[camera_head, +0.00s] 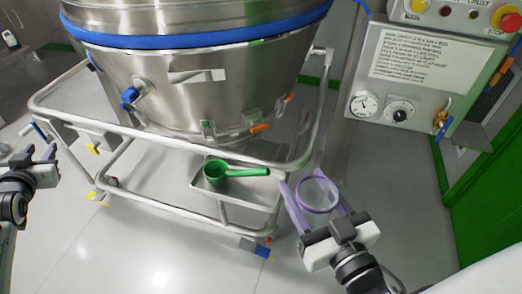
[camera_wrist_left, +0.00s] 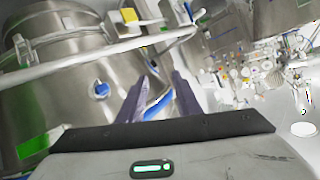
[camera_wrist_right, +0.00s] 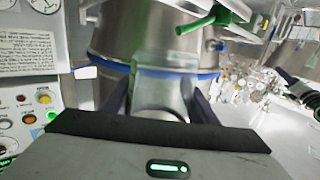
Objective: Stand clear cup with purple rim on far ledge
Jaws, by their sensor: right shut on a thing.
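The clear cup with a purple rim (camera_head: 318,209) is held between the fingers of my right gripper (camera_head: 314,188), in front of the trolley's right corner and off to the right of the small shelf. In the head view I look down into its round mouth. The clear cup (camera_wrist_right: 160,95) also shows between the fingers in the right wrist view. My left gripper (camera_head: 38,153) is at the far left, open and empty, beside the trolley. I cannot tell for sure which surface is the far ledge.
A green scoop (camera_head: 235,171) lies on a small grey shelf (camera_head: 253,194) low on the trolley. The trolley's tubular rail (camera_head: 200,152) runs around a large steel bowl (camera_head: 215,80). A control panel (camera_head: 415,65) with gauges stands at the right. Clear floor lies in front.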

